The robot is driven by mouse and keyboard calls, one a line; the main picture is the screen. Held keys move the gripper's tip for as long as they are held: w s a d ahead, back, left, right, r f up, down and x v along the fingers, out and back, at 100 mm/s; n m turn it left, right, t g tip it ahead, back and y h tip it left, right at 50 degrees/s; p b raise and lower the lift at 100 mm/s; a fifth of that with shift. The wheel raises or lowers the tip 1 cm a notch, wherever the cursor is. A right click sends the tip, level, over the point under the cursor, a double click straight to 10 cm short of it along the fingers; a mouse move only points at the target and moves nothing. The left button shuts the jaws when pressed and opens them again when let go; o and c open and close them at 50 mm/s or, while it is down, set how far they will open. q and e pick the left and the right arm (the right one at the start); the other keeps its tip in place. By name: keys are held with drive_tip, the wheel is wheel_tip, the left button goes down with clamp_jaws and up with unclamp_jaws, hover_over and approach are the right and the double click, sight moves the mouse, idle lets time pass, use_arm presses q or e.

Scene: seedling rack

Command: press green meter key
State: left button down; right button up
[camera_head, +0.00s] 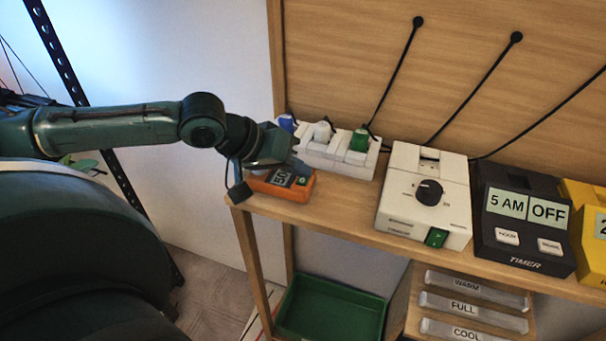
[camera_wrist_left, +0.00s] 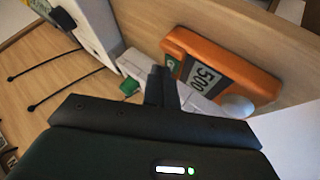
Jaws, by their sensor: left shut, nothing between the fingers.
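The orange meter (camera_head: 301,193) lies at the left end of the wooden shelf. Its display reads about 50 in the head view, partly covered by my gripper, and 500 in the left wrist view. The meter's small green key (camera_head: 303,180) is beside the display. In the left wrist view the meter (camera_wrist_left: 257,78) is at upper right and its green key (camera_wrist_left: 171,63) is just beyond the fingertips. My left gripper (camera_head: 297,163) is shut and empty, above the meter close to the key. I cannot tell whether it touches. My right gripper is out of view.
Behind the meter is a white power strip (camera_head: 335,162) with blue, white and green plugs. To the right stand a white dial box (camera_head: 402,212) with a green switch, a black timer (camera_head: 527,245) and a yellow device (camera_head: 588,235). A green tray (camera_head: 335,290) is below.

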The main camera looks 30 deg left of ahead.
sight(298, 181)
use_arm(q)
drive_tip(key=shift+r+p, duration=0.5)
drive_tip(key=shift+p, duration=0.05)
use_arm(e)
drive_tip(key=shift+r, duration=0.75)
use_arm(q)
drive_tip(key=shift+f, duration=0.1)
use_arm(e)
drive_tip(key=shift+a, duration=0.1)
